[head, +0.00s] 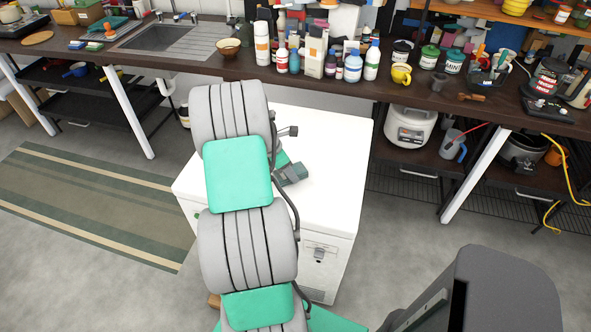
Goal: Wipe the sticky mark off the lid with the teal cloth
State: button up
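The white lid (335,150) is the flat top of a chest freezer (325,255) in the middle of the head view. My grey and green arm reaches over the lid and covers its left and middle parts. A dark grey end part that looks like my gripper (291,174) shows at the arm's right side, over the lid. Its fingers cannot be made out. A small teal patch beside it is partly hidden, and I cannot tell whether it is the cloth or part of my arm. No sticky mark shows on the visible lid.
A dark workbench (330,88) with several bottles and jars runs behind the freezer. A sink (172,40) is at the back left. A rice cooker (409,127) stands on the right lower shelf. A striped rug (90,205) lies on the left floor. The lid's right part is clear.

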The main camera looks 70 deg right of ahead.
jog(key=shift+w, duration=0.15)
notch_tip(320, 180, up, 7)
jog(key=p, duration=0.6)
jog(key=shift+r+p, duration=0.15)
jog(key=shift+p, duration=0.2)
